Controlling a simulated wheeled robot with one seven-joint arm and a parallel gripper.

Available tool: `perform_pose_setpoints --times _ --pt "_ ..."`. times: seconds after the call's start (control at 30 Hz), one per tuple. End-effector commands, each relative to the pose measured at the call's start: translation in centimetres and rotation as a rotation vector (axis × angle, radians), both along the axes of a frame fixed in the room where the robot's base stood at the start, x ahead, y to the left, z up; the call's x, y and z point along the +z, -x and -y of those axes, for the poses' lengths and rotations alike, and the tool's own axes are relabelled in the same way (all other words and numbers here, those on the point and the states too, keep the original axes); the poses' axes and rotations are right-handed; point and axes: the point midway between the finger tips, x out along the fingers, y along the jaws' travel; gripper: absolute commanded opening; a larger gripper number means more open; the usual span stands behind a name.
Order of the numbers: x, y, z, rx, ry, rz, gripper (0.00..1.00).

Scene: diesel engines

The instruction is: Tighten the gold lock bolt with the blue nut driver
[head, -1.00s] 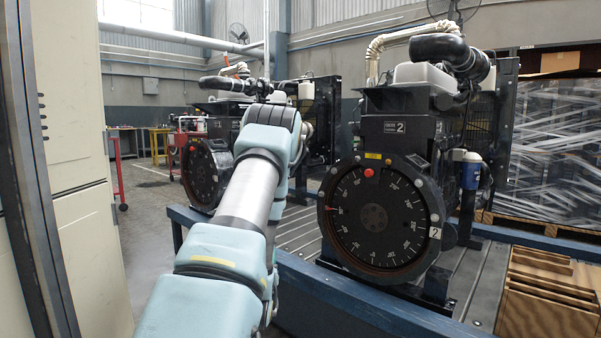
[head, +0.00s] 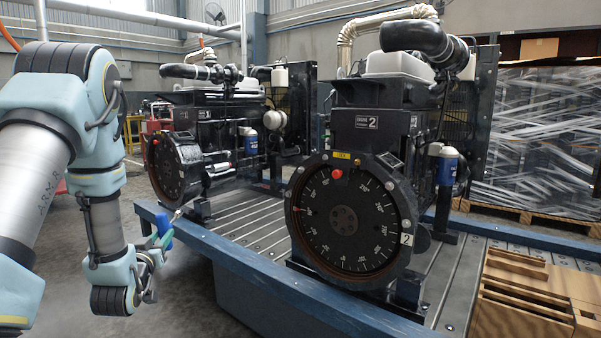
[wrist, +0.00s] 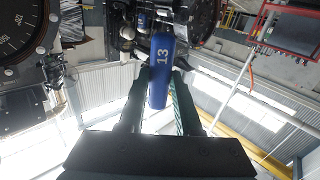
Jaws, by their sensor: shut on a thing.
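The blue nut driver (head: 166,229) is held in my gripper (head: 158,238) at the left of the head view. In the wrist view, its blue handle (wrist: 162,75), marked 13, lies between the two fingers of my gripper (wrist: 160,90). A thin shaft shows faintly beside the handle in the head view. The nearer engine (head: 375,130), marked 2, carries a round black dial (head: 345,220) with white markings. A red knob (head: 336,174) sits near the dial's top, below a yellow label (head: 342,155).
A second engine (head: 215,130) with a similar dial stands behind my gripper. Both engines stand on a slotted bed (head: 255,225) with a blue rail (head: 240,260). Wooden boxes (head: 525,290) stand at the lower right. Grey floor is open at the left.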

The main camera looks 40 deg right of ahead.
Motion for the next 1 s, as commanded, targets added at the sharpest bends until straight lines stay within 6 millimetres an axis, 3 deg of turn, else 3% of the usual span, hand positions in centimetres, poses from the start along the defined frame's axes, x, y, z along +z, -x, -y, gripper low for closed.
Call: perform_pose_setpoints --times 0.03,0.2,0.5,0.73,0.83,1.0 --pt "1.8 1.1 2.8 -0.061 0.0 0.007 0.0" --pt "5.5 5.5 10.6 -0.249 -0.014 0.019 0.0" --pt "11.7 15.9 21.9 -0.57 -0.033 0.045 0.0" --pt "14.6 22.0 26.3 -0.729 -0.04 0.057 0.0" --pt "15.1 23.4 27.1 -0.76 -0.041 0.06 0.0" --pt "15.2 23.8 27.7 -0.774 -0.041 0.061 0.0"
